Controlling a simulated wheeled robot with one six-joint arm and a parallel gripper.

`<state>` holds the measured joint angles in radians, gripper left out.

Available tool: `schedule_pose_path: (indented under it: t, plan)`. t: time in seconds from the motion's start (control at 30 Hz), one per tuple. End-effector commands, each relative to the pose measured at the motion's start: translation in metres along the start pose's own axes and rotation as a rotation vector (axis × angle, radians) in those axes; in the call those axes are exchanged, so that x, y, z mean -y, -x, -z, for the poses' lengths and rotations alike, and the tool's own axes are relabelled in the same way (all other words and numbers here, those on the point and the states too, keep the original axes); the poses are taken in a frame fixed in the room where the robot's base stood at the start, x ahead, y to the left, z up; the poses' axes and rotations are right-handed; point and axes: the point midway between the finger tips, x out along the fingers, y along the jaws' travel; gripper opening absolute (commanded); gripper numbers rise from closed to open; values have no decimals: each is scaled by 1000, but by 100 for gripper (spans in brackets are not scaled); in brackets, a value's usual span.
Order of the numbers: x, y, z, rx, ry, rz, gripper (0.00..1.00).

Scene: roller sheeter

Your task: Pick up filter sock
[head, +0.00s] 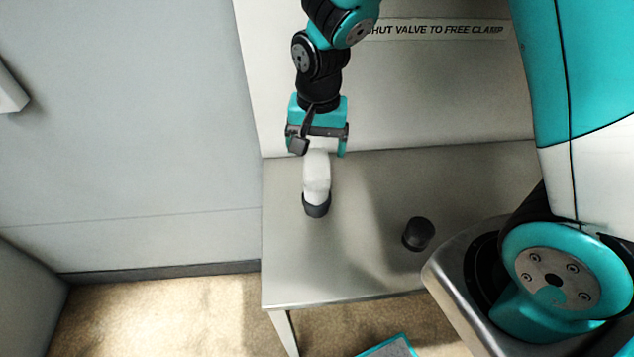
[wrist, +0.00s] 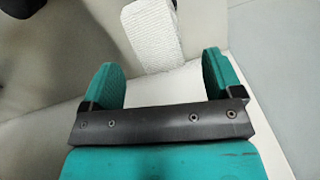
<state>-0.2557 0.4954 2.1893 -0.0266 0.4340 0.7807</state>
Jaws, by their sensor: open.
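The filter sock (head: 317,178) is a white, rounded upright piece standing in a dark round base (head: 316,206) on the metal table. In the wrist view its white textured side (wrist: 152,35) shows at the top, beyond and between the fingertips. My gripper (head: 317,150) is over the table's back left part, just above and behind the sock's top in the head view. In the wrist view my gripper (wrist: 163,78) has its two teal fingers spread wide, with nothing held between them. Whether the fingertips overlap the sock in depth is hard to tell.
The metal table (head: 370,270) has a second dark round holder (head: 418,233), which looks empty, to the right of the sock. A pale panel with a sign (head: 440,29) about a valve and clamp rises behind the table. The table between the holders is clear.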

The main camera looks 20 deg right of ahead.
Motion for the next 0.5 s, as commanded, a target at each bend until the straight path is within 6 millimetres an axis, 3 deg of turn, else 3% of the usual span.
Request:
schedule_pose_path:
  t: [0.27,0.5]
  plan:
    - [-1,-20,-2,2,1,-2,85]
    - [-4,-53,-5,3,1,-2,85]
